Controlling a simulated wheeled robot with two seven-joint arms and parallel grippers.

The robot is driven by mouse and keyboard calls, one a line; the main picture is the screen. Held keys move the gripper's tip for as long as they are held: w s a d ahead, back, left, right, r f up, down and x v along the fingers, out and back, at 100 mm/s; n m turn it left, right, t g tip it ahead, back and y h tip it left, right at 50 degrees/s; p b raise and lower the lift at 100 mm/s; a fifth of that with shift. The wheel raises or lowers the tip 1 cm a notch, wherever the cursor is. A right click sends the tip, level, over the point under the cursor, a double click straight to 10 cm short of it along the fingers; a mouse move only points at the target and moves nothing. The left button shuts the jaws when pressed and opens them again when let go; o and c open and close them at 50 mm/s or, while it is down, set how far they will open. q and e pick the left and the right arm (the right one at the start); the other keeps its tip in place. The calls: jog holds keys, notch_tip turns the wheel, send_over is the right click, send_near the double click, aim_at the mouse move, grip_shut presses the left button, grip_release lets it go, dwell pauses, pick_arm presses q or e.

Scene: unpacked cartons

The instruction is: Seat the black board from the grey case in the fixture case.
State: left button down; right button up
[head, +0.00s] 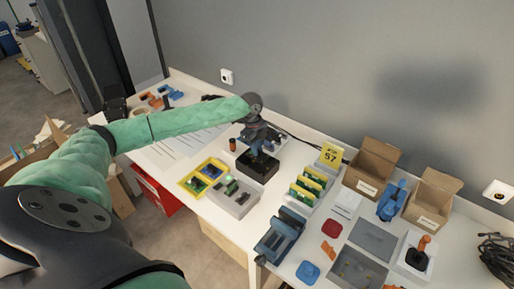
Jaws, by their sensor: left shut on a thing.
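My left gripper (262,150) reaches across the table and points down at an open-topped dark case (258,170), which looks like the fixture case. The gripper is shut on a small dark thing at its fingertips, apparently the black board. The gripper and the small size hide most of it, and I cannot tell whether it touches the case. An open grey case (335,282) lies at the front right, with a flat grey panel (374,238) behind it. My right gripper is not in view.
A grey box with a green light (232,203) and a yellow tray (187,184) stand left of the dark case. A rack of green boards (302,194), a blue-grey device (279,238) and two open cartons (371,168) stand to the right.

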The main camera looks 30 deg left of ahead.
pick_arm(q)
jog(key=shift+f+b, duration=0.6)
jog(key=shift+f, duration=2.6)
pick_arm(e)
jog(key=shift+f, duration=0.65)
pick_arm(q)
jog(key=c, duration=1.3)
grip_release()
jog(key=shift+o, duration=0.2)
jog(key=r, duration=0.2)
jog(key=r+b, duration=0.1)
jog(key=r, duration=0.1)
jog(key=a+r+b, duration=0.1)
jog(key=r, duration=0.1)
jog(key=shift+r, duration=0.1)
jog(key=shift+a+r, duration=0.1)
jog(key=shift+r, duration=0.6)
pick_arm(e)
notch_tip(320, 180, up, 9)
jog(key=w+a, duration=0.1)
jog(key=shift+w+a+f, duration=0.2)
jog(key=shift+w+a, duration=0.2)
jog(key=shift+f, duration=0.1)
